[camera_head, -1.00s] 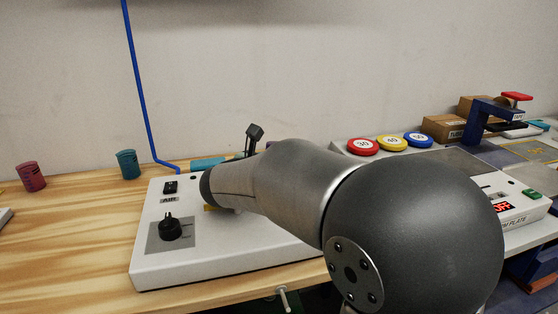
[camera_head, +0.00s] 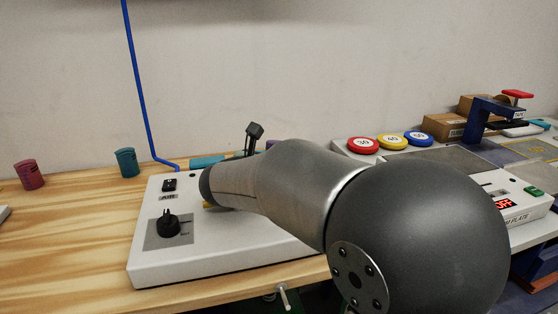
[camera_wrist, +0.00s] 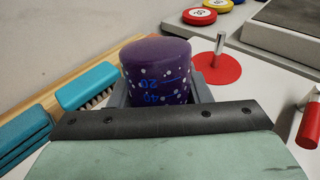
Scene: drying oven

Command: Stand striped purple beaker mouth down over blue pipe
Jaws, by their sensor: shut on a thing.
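A purple beaker (camera_wrist: 157,72) with white dots and blue graduation marks stands between the jaws of my gripper (camera_wrist: 160,92) in the wrist view. My gripper is shut on it. Its smooth top face looks closed; its lower end is hidden behind the gripper. I see dots on it and no stripes. In the head view my arm hides the gripper and nearly all of the beaker. A thin blue pipe (camera_head: 139,85) runs down the wall and bends to the back of a white unit marked AIR (camera_head: 145,262). No other blue pipe is visible.
A metal pin (camera_wrist: 219,50) rises from a red disc; another red-and-metal part (camera_wrist: 309,120) is at right. A teal brush (camera_wrist: 87,88) lies left of the beaker. Dark red (camera_head: 29,175) and teal (camera_head: 126,163) beakers stand on the wooden table. Coloured discs (camera_head: 391,143) lie behind.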

